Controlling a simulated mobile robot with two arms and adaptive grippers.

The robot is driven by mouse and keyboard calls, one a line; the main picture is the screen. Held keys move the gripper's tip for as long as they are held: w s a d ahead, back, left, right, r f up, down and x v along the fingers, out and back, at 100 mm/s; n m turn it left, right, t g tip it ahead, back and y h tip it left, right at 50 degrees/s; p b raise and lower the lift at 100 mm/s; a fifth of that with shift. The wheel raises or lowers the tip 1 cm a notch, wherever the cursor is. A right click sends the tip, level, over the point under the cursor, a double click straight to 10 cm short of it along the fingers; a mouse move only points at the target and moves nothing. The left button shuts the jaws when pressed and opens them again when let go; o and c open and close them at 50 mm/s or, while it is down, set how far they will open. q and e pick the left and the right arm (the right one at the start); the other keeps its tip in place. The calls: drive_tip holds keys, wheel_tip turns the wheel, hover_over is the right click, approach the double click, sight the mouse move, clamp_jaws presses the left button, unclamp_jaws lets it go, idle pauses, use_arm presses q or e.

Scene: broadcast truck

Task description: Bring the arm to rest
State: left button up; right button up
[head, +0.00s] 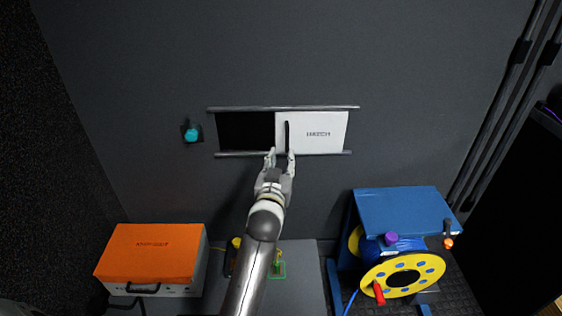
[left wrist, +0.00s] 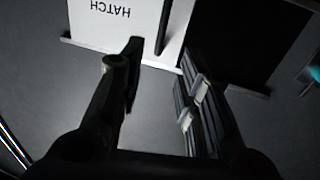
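My left gripper (head: 280,156) is in front of the dark wall, at the lower rail of a sliding hatch. Its fingers are apart with nothing between them; they also show in the left wrist view (left wrist: 160,100). The white hatch panel (head: 322,133) is at the right of its rails, and a dark opening (head: 246,131) shows to its left. The panel's black upright handle (head: 287,136) is just above the fingertips in the head view. In the left wrist view the handle (left wrist: 164,28) lies beyond the fingers, apart from them. My right gripper is not in view.
A teal knob (head: 191,134) is on the wall to the left. An orange-topped case (head: 152,252) stands at the lower left. A blue-framed yellow cable reel (head: 402,279) stands at the lower right. A grey surface (head: 304,284) lies below my arm. The wall above the hatch is clear.

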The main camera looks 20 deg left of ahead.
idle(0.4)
